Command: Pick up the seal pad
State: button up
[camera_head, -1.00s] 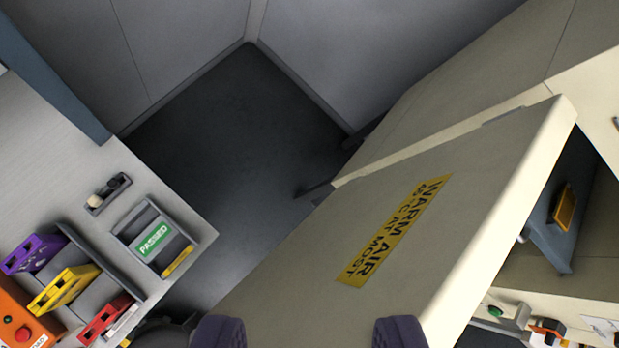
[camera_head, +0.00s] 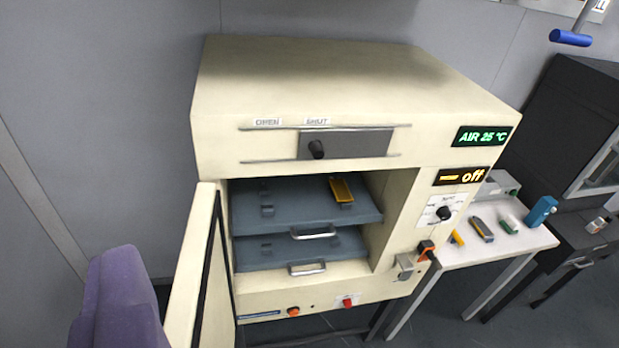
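I cannot pick out the seal pad for certain. A small yellow-orange piece (camera_head: 341,190) lies on the upper grey tray (camera_head: 290,215) inside the open cream oven (camera_head: 320,85). On the white side table (camera_head: 520,240) at the right lie a small yellow piece (camera_head: 457,238), a grey bar with a yellow end (camera_head: 482,229) and a small green piece (camera_head: 508,224).
The oven door (camera_head: 195,275) stands open at the left. A lower tray (camera_head: 270,253) sits under the upper one; both have handles. A vent slider (camera_head: 316,150) is on the front. A blue block (camera_head: 541,211) stands on the table's right. A dark cabinet (camera_head: 555,125) is beyond it.

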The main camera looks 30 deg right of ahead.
aim_at(511, 224)
jog(key=z, duration=2.1)
